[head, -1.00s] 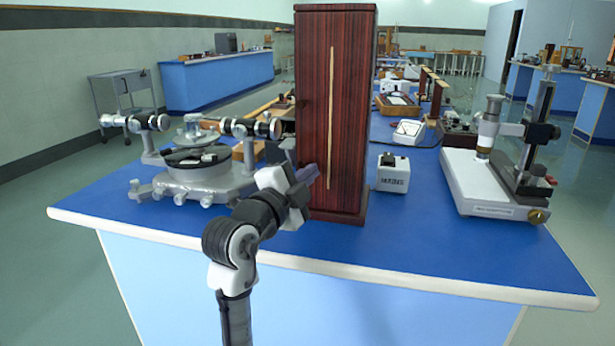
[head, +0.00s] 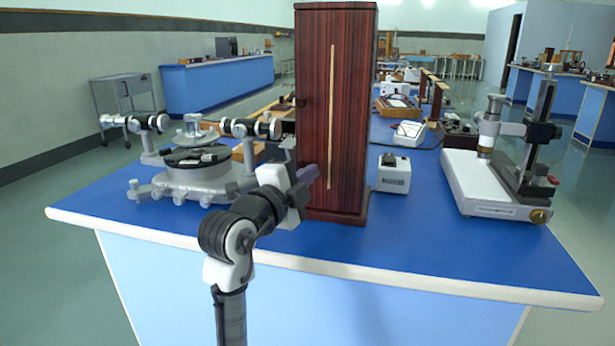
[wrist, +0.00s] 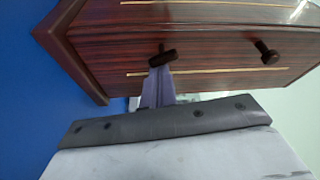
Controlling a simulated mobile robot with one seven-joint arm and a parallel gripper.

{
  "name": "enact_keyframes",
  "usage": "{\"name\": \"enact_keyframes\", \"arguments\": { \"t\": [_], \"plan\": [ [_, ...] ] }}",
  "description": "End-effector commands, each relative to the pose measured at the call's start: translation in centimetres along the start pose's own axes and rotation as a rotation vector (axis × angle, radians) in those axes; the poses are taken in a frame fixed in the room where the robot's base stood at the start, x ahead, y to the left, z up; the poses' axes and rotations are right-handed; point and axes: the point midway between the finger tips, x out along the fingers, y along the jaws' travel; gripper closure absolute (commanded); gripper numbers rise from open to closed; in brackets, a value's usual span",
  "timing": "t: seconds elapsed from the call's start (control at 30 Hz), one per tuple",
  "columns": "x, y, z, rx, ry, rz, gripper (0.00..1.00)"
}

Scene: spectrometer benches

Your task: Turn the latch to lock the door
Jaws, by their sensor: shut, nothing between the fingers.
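A tall dark red-brown wooden cabinet (head: 352,110) with a thin pale inlay line stands near the front of the blue bench. In the wrist view its door face (wrist: 215,50) lies sideways and carries a short dark latch (wrist: 163,58) and a round dark knob (wrist: 267,52) to its right. My gripper (head: 310,174) is low beside the cabinet's left side. In the wrist view its purple fingers (wrist: 157,75) are shut and empty, with the tips right at the latch. I cannot tell whether they touch it. The latch is not clear in the head view.
A grey spectrometer (head: 195,175) stands on the bench just left of the cabinet, close to my arm. A small white box (head: 394,178) is on its right. A microscope on a white base (head: 480,185) stands farther right. The front strip of the blue bench (head: 420,240) is clear.

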Motion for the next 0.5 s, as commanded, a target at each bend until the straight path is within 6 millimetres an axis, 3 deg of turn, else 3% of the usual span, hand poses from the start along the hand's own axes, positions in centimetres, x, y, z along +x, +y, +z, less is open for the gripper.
{"name": "enact_keyframes", "arguments": {
  "t": [0.5],
  "plan": [
    [-0.03,0.13,0.07,0.072,0.000,0.025,1.00]
  ]
}}
